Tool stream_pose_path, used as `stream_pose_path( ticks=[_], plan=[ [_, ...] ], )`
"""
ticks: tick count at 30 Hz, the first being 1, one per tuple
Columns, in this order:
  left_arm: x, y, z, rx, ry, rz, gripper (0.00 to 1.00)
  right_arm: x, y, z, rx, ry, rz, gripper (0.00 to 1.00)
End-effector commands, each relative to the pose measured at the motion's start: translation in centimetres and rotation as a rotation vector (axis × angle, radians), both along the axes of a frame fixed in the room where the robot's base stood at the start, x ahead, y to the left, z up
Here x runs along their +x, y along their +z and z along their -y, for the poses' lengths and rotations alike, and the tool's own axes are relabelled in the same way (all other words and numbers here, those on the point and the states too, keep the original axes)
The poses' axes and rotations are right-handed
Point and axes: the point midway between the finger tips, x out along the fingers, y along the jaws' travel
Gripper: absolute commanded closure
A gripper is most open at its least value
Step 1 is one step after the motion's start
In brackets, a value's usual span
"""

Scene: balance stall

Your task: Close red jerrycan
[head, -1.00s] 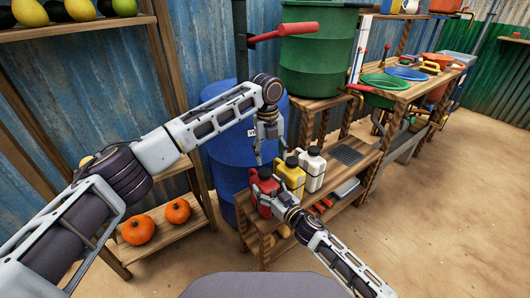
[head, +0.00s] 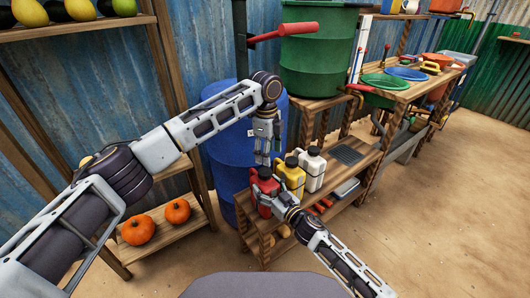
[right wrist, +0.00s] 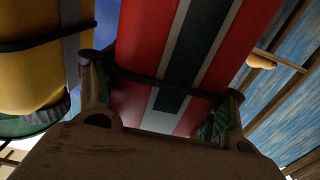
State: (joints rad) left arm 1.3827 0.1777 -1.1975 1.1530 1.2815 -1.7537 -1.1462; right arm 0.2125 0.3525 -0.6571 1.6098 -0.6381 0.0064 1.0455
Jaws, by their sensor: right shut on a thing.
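The red jerrycan (head: 262,189) stands at the left front of the wooden shelf, partly hidden by my right gripper. My right gripper (head: 277,202) is shut on its body from the front. In the right wrist view, the red jerrycan (right wrist: 135,45) with pale and dark stripes sits between the finger pads of my right gripper (right wrist: 165,85). My left gripper (head: 265,160) points straight down over the top of the red jerrycan, its fingers close together. I cannot tell whether it touches the dark cap or how far it is shut.
A yellow jerrycan (head: 291,178) and a white jerrycan (head: 312,168) stand close on the right. The blue barrel (head: 228,165) is behind on the left. A dark ribbed plate (head: 347,154) lies on the shelf to the right. Pumpkins (head: 136,231) sit on a lower shelf at left.

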Motion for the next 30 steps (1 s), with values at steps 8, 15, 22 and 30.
stream_pose_path(
  ticks=[8, 15, 22, 30],
  plan=[
    [0.03, 0.05, -0.18, 0.004, 0.229, -0.01, 0.38, 0.06, 0.01, 0.08, 0.0, -0.002, 0.0, 0.97],
    [0.04, 0.06, -0.33, 0.01, 0.427, -0.018, 0.38, 0.06, 0.01, 0.08, 0.0, -0.002, 0.0, 0.97],
    [0.04, 0.05, -0.47, 0.013, 0.618, -0.024, 0.38, 0.06, 0.01, 0.08, 0.0, -0.002, 0.0, 0.97],
    [0.03, 0.05, -0.62, 0.018, 0.841, -0.03, 0.38, 0.06, 0.01, 0.08, 0.0, -0.002, 0.0, 0.97]
  ],
)
